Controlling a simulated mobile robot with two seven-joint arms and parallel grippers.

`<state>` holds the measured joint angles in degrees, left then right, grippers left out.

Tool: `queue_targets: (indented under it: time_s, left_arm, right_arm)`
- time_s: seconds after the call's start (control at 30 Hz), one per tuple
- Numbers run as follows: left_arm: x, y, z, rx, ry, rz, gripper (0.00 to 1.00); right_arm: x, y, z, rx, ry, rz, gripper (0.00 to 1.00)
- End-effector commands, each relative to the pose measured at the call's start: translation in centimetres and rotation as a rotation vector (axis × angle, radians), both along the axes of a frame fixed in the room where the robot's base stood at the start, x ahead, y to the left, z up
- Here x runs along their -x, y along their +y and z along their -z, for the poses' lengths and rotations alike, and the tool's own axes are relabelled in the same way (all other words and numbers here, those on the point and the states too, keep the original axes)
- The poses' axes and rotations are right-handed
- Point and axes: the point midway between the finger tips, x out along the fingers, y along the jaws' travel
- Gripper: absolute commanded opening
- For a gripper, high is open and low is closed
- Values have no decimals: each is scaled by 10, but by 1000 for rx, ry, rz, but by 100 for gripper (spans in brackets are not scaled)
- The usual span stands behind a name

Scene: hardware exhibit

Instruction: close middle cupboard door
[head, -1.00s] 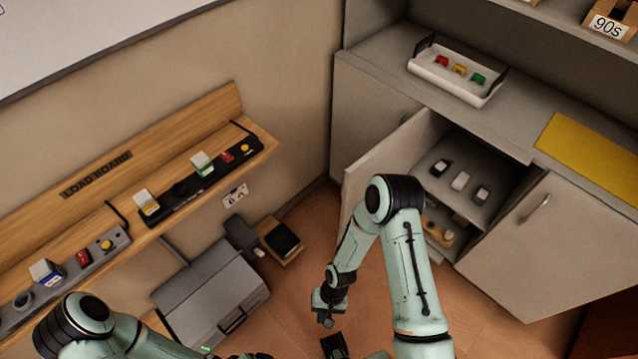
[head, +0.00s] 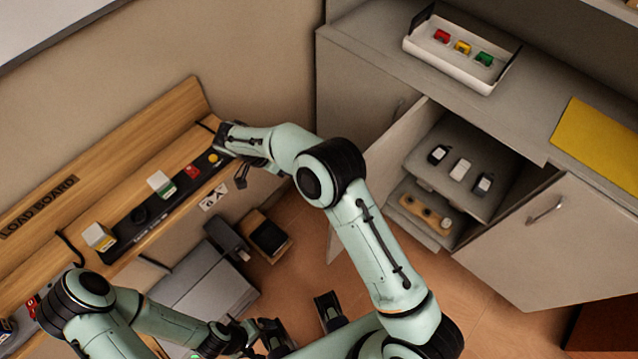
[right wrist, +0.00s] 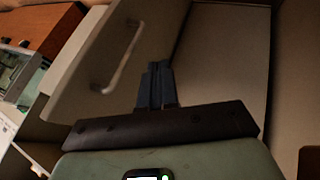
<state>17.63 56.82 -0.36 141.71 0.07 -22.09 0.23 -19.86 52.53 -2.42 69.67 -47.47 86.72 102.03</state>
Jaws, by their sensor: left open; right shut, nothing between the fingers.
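The middle cupboard door (head: 398,138) stands open, swung out from the grey cupboard, partly hidden behind my right arm. The door and its bar handle (right wrist: 120,62) fill the left of the right wrist view. The inside shelf (head: 445,185) shows. My right gripper (head: 240,181) is left of the door, close to the wooden board; in the right wrist view its fingers (right wrist: 156,85) are together, empty, with the door beyond them to the left. I cannot tell whether they touch it. My left gripper (head: 303,324) is open and empty at the bottom, above the floor.
The load board (head: 45,208) with several items runs along the left wall. A grey case (head: 205,290) and a small box (head: 265,238) lie below it. The closed right door (head: 560,235) and a white tray (head: 460,62) are at the right. Floor before the cupboard is clear.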

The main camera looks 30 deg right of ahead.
Motion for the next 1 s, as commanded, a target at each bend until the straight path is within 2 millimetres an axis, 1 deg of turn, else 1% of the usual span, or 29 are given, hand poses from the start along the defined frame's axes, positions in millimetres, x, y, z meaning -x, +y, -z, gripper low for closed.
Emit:
queue_targets:
  time_s: [0.03, 0.1, 0.3, 0.33, 0.37, 0.5, 0.63, 0.8, 1.0]
  left_arm:
    - [0, 0, 0, 0, 0, 0, 96]
    - [0, 0, 0, 0, 0, 0, 96]
    - [0, 0, -1, 0, 0, 1, 96]
    - [0, 0, -1, 0, 0, 1, 96]
    - [-1, 0, -2, 1, -2, 0, 96]
    - [-1, 0, -4, 1, -2, 0, 96]
    - [-2, 0, -5, 0, -2, 0, 96]
    - [-2, 0, -5, 0, -3, 1, 96]
    - [-2, 0, -5, 0, -2, 0, 96]
  right_arm:
    - [3, -8, 10, 1, 4, 3, 0]
    - [6, -17, 22, 0, 5, 3, 0]
    - [15, -41, 57, -2, 6, 1, 0]
    - [17, -44, 60, -2, 4, 2, 0]
    - [21, -46, 57, -2, 4, 1, 0]
    - [35, -54, 57, -3, 3, -1, 0]
    - [44, -59, 58, -2, 2, -2, 0]
    - [48, -62, 58, -2, 2, -1, 0]
    - [48, -62, 58, -3, 1, -1, 0]
